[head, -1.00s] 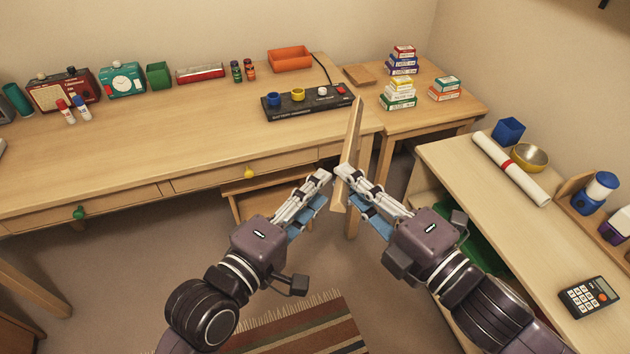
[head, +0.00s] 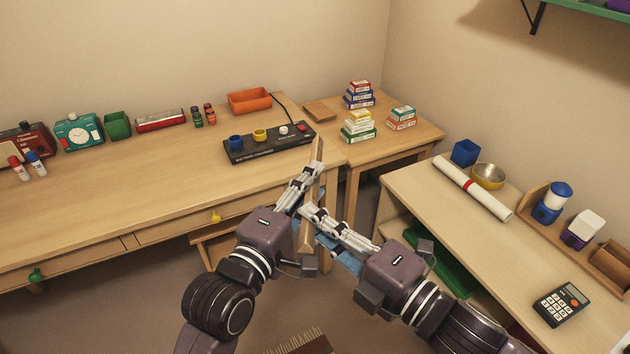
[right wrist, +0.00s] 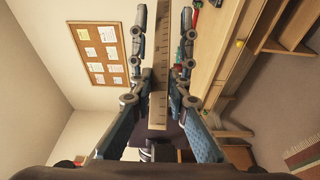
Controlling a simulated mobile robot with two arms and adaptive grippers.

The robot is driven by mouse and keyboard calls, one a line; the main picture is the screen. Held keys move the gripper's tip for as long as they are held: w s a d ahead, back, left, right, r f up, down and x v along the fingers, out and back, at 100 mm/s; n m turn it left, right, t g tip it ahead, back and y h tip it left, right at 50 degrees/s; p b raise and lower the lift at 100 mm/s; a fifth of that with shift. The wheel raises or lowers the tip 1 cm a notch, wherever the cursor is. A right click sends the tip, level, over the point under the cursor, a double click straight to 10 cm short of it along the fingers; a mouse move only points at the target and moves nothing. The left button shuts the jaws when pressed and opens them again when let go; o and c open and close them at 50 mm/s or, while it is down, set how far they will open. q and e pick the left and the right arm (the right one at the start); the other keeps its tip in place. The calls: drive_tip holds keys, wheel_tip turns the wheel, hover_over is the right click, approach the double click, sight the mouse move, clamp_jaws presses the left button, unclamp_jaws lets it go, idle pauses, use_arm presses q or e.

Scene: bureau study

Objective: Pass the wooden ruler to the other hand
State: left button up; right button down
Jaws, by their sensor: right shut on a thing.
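The wooden ruler (head: 317,152) stands steeply tilted above the floor, near the front edge of the desk. My right gripper (head: 307,211) is shut on its lower part. In the right wrist view the ruler (right wrist: 159,85) runs between the two fingers, with scale marks along its face. My left gripper (head: 311,172) is higher up, with its fingers against or right beside the ruler's upper part. Its far finger and any contact are hidden, so I cannot tell whether it is closed on the ruler.
The long desk (head: 190,185) lies behind the grippers, with a black battery charger (head: 268,142) and an orange tray (head: 249,100). A side table holds stacked small boxes (head: 359,124). A shelf unit (head: 440,210) at right carries a rolled paper (head: 472,188) and a calculator (head: 561,304).

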use_arm(q)
drive_tip(key=shift+w+d, duration=0.35)
drive_tip(key=shift+w, duration=0.2)
drive_tip(key=shift+c, duration=0.7)
clamp_jaws()
use_arm(e)
drive_tip(key=c, duration=1.8)
unclamp_jaws()
drive_tip(key=shift+o, duration=0.2)
